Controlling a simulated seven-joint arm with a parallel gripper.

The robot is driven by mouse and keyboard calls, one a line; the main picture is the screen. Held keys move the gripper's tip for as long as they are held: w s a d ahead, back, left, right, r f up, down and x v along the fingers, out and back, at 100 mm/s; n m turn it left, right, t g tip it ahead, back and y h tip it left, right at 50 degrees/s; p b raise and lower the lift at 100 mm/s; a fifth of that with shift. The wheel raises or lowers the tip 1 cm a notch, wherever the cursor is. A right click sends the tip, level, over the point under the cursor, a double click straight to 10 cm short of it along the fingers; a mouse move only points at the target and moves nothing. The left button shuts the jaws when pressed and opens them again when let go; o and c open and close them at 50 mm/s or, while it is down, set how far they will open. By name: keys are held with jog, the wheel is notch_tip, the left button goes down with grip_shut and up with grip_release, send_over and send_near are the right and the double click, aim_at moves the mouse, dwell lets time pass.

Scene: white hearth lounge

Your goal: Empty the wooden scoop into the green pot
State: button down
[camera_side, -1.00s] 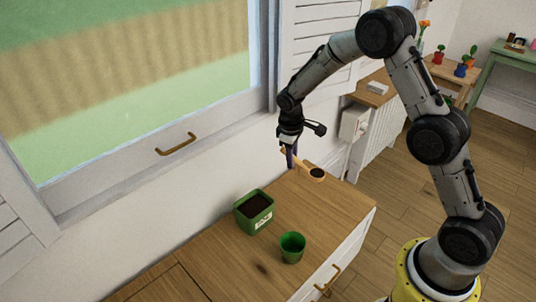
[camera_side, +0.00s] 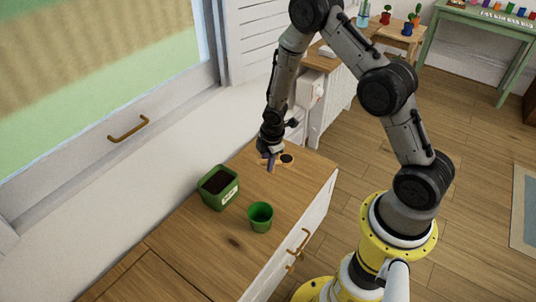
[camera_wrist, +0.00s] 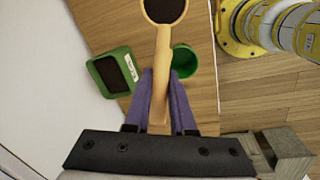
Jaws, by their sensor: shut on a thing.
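The wooden scoop (camera_wrist: 161,65) is held by its handle between the purple fingers of my gripper (camera_wrist: 160,90). Its round bowl, filled with dark soil (camera_wrist: 165,8), points away from my gripper and looks level. In the side view the scoop (camera_side: 287,159) is over the far end of the cabinet top, right of and beyond both green containers. A round green pot (camera_side: 260,217) stands nearest the front edge; it also shows in the wrist view (camera_wrist: 187,62), partly behind the scoop and a finger. Its inside looks dark and empty.
A square green planter (camera_side: 220,194) with dark soil and a white label stands left of the round pot, near the wall. The wooden cabinet top (camera_side: 195,245) is otherwise clear. A window with a brass handle (camera_side: 128,129) borders it on the left.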

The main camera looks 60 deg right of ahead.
jog(key=s+a+f+n+y, duration=0.1)
jog(key=s+a+f+n, duration=0.3)
jog(key=f+n, duration=0.3)
jog(key=s+a+f+n+y, duration=0.1)
jog(key=s+a+f+n, duration=0.2)
jog(key=s+f+n, duration=0.4)
jog(key=w+a+f+n+g+h, duration=0.1)
jog(key=w+a+g+h, duration=0.4)
jog(key=g+h, duration=0.4)
jog(key=h, duration=0.7)
jog(key=shift+a+f+g, duration=0.3)
jog(key=shift+f, duration=0.1)
dwell(0.8)
dwell(1.7)
